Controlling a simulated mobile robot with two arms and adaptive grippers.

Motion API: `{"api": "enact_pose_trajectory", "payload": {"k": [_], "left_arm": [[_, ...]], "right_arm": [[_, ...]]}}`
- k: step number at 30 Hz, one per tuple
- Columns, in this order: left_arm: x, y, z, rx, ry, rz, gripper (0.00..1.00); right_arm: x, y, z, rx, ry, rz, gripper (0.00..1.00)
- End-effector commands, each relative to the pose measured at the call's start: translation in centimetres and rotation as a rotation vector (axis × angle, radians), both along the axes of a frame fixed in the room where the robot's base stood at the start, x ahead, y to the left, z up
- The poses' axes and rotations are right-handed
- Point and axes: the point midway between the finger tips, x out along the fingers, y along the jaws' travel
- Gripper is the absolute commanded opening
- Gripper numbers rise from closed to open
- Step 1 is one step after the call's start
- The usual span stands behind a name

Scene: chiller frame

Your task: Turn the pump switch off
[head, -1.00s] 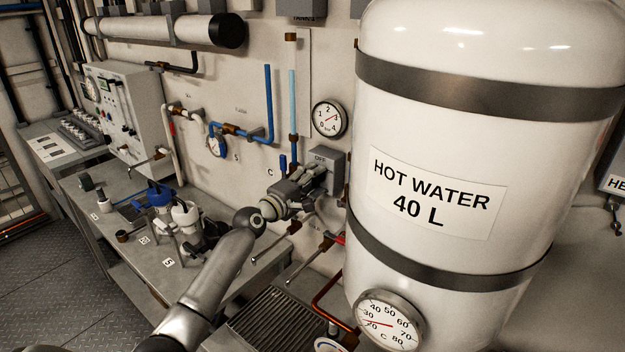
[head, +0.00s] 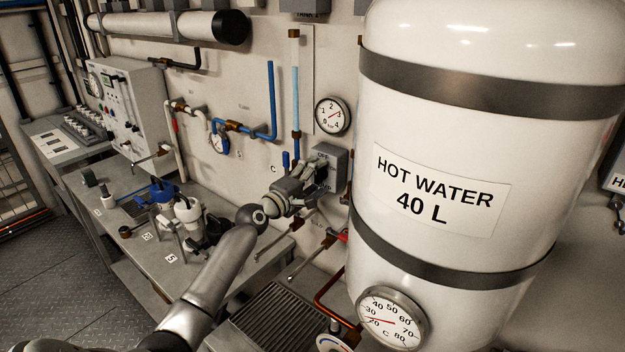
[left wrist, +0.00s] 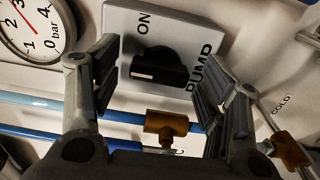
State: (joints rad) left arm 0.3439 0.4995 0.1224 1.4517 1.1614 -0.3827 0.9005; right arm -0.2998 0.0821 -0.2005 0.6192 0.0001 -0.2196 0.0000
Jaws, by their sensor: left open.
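My right gripper is not in view.
The white hot water tank (head: 440,130) stands close right of the switch. A pressure gauge (head: 332,115) is above it, and blue pipes (head: 272,100) run to its left. A bench (head: 130,215) with small items lies to the left below.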

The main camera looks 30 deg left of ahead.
Motion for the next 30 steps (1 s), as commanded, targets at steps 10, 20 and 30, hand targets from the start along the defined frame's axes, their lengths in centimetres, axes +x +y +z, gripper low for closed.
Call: {"api": "enact_pose_trajectory", "payload": {"k": [10, 20, 30], "left_arm": [[-3.8, 0.3, -0.2, 0.002, 0.002, 0.000, 0.68], [-9.6, 0.8, -0.1, 0.001, 0.003, 0.000, 0.68], [-12.0, 1.0, 0.0, 0.000, 0.000, 0.000, 0.68]], "right_arm": [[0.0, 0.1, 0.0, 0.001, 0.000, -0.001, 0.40], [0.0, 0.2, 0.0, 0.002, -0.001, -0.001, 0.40], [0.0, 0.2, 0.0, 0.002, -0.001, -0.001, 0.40]]}}
